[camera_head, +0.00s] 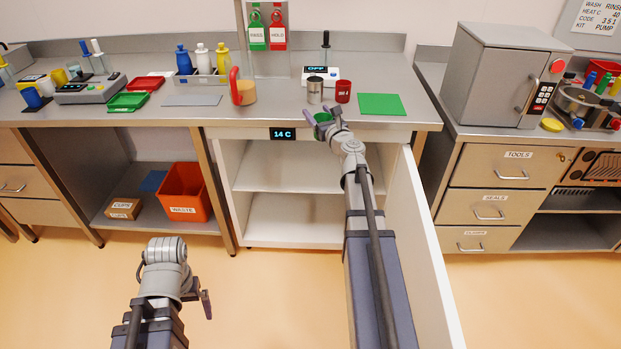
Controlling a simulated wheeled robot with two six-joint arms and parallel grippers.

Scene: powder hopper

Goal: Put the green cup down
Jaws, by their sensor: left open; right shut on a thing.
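The green cup (322,117) is small in view and partly hidden by the fingers. My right gripper (323,120) is shut on it, at the counter's front edge, just in front of the metal cup (314,93) and the red cup (343,93). I cannot tell whether the green cup touches the counter. My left gripper (206,302) is open and empty, low over the floor at the lower left, far from the cup.
A flat green mat (381,104) lies bare on the counter (415,118) to the right. A scale with a display (317,70) stands behind the cups. An open white cabinet door (425,250) stands right of my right arm.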

